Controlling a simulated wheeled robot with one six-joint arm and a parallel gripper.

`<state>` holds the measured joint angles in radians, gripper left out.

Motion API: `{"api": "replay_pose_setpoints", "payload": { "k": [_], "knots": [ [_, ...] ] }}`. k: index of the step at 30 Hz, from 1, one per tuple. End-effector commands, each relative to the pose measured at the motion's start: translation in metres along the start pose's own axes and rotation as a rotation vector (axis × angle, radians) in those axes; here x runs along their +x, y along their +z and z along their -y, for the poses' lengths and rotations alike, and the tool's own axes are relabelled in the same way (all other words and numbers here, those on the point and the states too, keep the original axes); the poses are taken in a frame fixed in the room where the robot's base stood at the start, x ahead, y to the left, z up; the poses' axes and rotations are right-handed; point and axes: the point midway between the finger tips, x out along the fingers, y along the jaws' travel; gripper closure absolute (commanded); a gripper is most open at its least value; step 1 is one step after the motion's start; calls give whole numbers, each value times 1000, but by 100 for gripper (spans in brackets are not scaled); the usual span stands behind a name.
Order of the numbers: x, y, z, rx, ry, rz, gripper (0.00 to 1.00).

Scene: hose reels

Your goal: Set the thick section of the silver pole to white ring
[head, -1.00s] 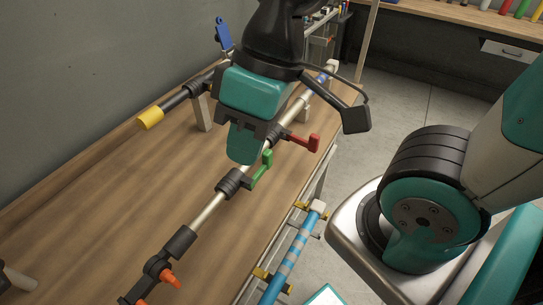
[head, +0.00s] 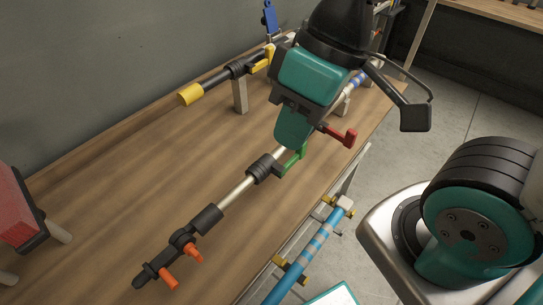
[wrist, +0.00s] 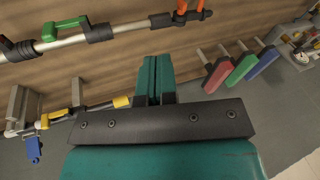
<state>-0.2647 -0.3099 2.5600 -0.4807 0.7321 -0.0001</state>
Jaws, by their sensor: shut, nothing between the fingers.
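The silver pole (head: 236,190) runs diagonally above the wooden bench, with a black collar (head: 261,168), a green lever (head: 292,162) and a red lever (head: 341,135). Its near end has a black grip with orange knobs (head: 192,251). It also crosses the top of the wrist view (wrist: 130,31). Blue and white bands (head: 356,81) show beyond my gripper; I cannot tell which ring is the white one. My gripper (head: 291,140) is shut and empty, overlapping the pole near the green lever in the head view. In the wrist view its teal fingers (wrist: 155,80) are together, apart from the pole.
A black pole with a yellow end (head: 190,95) lies behind, along the wall, on a post (head: 240,95). A blue striped pole (head: 305,253) hangs at the bench's front. A red block (head: 18,215) stands at the left. Red, green and blue (wrist: 263,62) pieces line the wrist view's right.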

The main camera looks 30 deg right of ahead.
Motion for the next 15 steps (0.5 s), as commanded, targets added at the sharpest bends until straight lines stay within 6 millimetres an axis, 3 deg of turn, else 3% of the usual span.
{"api": "replay_pose_setpoints", "payload": {
  "k": [13,14,15],
  "knots": [
    [0,0,0,0,0,0,100],
    [0,0,0,0,0,0,98],
    [0,0,0,-2,1,0,88]
  ]
}}
